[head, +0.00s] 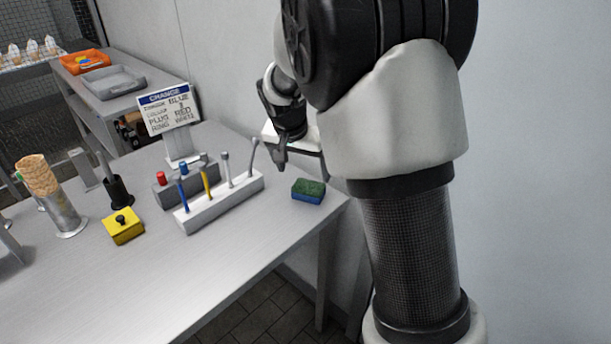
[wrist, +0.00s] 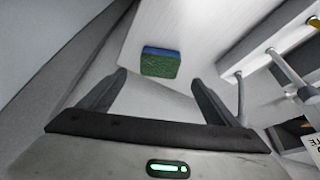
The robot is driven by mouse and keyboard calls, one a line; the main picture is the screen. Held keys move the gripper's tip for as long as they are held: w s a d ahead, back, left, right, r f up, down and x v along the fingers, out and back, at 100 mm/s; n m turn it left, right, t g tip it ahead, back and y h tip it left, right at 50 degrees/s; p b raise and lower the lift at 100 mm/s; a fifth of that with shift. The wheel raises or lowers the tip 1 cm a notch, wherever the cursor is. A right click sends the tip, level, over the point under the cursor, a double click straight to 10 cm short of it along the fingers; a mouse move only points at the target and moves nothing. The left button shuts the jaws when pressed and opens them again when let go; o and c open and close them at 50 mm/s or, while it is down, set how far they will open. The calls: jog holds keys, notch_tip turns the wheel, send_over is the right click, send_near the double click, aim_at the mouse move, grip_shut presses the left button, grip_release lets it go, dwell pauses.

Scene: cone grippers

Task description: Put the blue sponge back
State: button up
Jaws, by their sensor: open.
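The blue sponge (head: 308,191), blue below with a green scouring layer on top, lies on the grey table (head: 230,258) near its right edge. It also shows in the wrist view (wrist: 160,62), between and beyond my fingers. My gripper (head: 281,150) is in the air above and behind the sponge, near the wall, pointing down. In the wrist view my gripper (wrist: 163,92) has its fingers spread with nothing between them. The gripper is apart from the sponge. My arm hides part of the area to the right.
A white rack (head: 222,203) with upright tools stands left of the sponge, with a sign (head: 168,112) behind it. A yellow box (head: 123,226), a black cup (head: 118,190) and a cone holder (head: 62,212) stand further left. The front of the table is clear.

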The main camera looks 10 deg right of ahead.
jog(key=s+d+r+n+y, duration=0.2)
jog(key=s+r, duration=1)
jog(key=s, duration=0.2)
jog(key=s+n+t, duration=0.1)
jog(key=s+n, duration=0.3)
jog(key=s, duration=1.2)
jog(key=shift+s+r+t, duration=0.2)
jog(key=shift+r+t, duration=0.05)
jog(key=shift+t, duration=0.05)
